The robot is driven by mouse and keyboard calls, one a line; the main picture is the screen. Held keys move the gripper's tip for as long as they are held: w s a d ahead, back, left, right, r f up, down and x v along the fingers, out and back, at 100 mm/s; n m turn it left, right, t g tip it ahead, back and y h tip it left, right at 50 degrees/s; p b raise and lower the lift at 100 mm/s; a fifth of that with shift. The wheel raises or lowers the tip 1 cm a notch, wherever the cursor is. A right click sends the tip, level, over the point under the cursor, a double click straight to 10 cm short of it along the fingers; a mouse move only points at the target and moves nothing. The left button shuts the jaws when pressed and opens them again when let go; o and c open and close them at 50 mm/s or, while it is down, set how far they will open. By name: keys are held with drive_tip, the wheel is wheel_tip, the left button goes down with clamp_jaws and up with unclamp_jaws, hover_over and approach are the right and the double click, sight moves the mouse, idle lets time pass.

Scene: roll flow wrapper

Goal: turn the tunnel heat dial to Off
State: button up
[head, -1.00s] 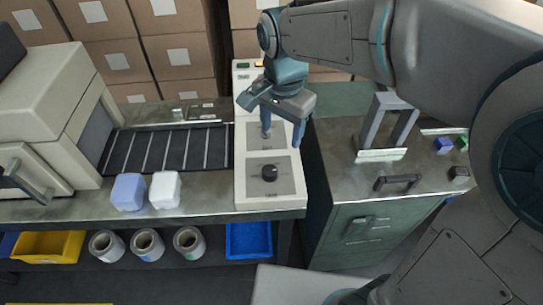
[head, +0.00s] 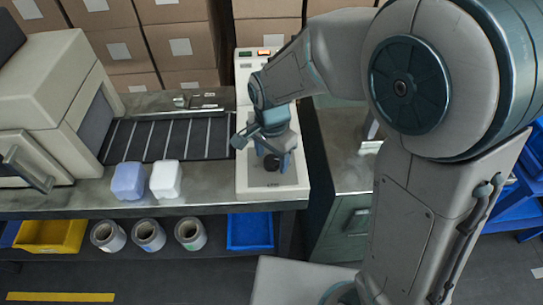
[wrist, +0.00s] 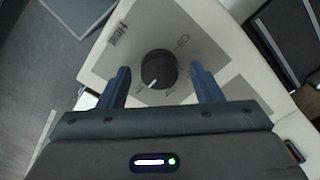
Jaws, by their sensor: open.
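The dial is a round black knob (wrist: 158,69) on a grey plate of the pale control panel. A white pointer mark on it points to the lower left in the wrist view. Small lettering around it is too blurred to read surely; a larger word beside it looks like "Heat". My gripper (wrist: 163,82) is open, with one blue finger on each side of the knob and visible gaps to it. In the head view my gripper (head: 274,160) is over the front knob (head: 271,164), which is partly hidden.
The control panel (head: 243,185) stands at the bench's right end. Left of it are a slatted conveyor (head: 170,140), a blue block (head: 128,181) and a white block (head: 165,180). A green cabinet (head: 345,225) stands to the right, across a gap.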

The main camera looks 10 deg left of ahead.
drive_tip(key=shift+f, duration=0.25)
drive_tip(key=c, duration=1)
